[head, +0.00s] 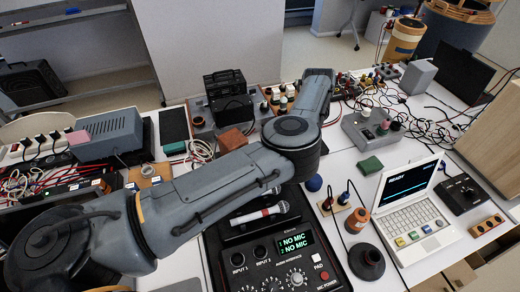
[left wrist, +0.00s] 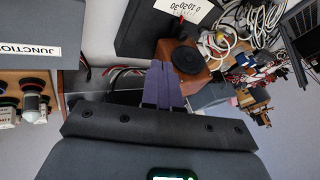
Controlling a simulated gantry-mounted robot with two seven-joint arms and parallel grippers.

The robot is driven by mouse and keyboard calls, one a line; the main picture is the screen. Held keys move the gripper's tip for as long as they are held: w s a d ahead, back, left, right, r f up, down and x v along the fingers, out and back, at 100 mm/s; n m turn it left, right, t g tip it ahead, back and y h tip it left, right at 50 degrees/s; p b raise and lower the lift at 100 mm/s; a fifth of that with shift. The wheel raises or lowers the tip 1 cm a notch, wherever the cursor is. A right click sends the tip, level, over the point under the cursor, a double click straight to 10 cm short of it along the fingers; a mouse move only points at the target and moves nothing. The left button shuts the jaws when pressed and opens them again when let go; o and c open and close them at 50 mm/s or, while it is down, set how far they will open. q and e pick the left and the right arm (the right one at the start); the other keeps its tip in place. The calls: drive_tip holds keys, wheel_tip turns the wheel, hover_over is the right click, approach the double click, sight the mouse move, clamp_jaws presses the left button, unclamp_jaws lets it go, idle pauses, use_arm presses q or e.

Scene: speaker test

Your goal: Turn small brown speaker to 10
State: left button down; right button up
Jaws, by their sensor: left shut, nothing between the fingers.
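A small brown box with a round black disc on it, which looks like the small brown speaker (left wrist: 206,72), is in the left wrist view, right of the upper middle. My left gripper (left wrist: 162,68) shows there as two purple-grey fingers, closed together and empty, close to the box's left side. I cannot tell whether they touch it. My right gripper is in neither view.
In the head view a black device (head: 228,97), a reddish-brown block (head: 232,139) and coiled cables stand near my left arm. An audio interface (head: 275,262) sits in front, a laptop (head: 410,205) at right. The table is crowded, with small white gaps.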

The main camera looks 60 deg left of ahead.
use_arm(q)
drive_tip(key=b+x, duration=0.2)
drive_tip(key=x, duration=0.7)
drive_tip(key=shift+f, duration=0.45)
drive_tip(key=shift+s+a+f, duration=0.1)
drive_tip(key=shift+s+a, duration=0.05)
drive_tip(key=shift+s, duration=0.65)
drive_tip(key=shift+s+f, duration=0.15)
drive_tip(key=shift+s, duration=0.95)
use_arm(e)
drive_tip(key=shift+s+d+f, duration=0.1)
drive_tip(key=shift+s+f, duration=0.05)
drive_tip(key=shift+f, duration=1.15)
